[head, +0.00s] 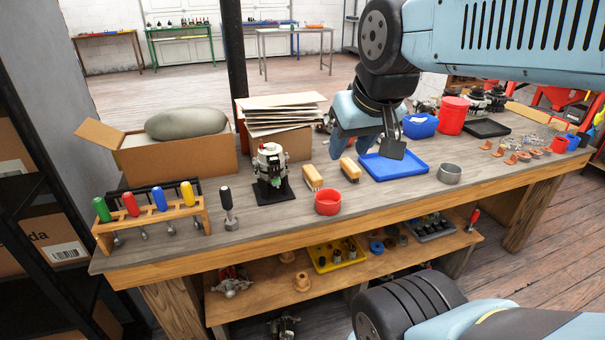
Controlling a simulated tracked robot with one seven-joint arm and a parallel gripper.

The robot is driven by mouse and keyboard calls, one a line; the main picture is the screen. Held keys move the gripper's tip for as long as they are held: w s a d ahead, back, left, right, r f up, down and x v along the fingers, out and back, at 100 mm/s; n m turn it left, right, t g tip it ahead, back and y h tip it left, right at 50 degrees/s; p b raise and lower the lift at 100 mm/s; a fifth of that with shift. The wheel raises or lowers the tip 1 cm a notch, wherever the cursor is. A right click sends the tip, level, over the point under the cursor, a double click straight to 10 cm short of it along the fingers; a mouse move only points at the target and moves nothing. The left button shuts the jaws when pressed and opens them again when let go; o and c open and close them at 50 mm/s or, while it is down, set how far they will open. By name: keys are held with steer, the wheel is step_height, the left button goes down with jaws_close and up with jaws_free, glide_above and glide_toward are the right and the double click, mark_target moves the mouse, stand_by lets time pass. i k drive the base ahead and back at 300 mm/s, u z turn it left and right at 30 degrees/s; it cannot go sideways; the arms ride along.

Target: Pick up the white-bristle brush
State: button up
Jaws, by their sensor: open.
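Two small brushes with tan wooden blocks lie on the workbench in front of the stacked cardboard, left of the blue tray (412,168). The left brush (312,177) stands a little apart from the right brush (350,169). Their bristles are too small here for me to tell which brush has the white ones. My gripper (364,150) points down with its fingers spread, empty. In the picture it appears over the right brush and the blue tray's left end; I cannot tell its exact height above the bench.
An alternator on a black stand (271,167) is to the left, beside a screwdriver rack (150,216). Bare bench (385,193) shows in front of the tray.

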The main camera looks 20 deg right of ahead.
mark_target(313, 180)
steer(key=u, duration=0.85)
steer(key=i, duration=0.1)
steer(key=z, duration=2.65)
steer(key=k, duration=0.85)
steer(key=u, duration=1.15)
steer(key=i, duration=1)
steer(key=u, duration=0.05)
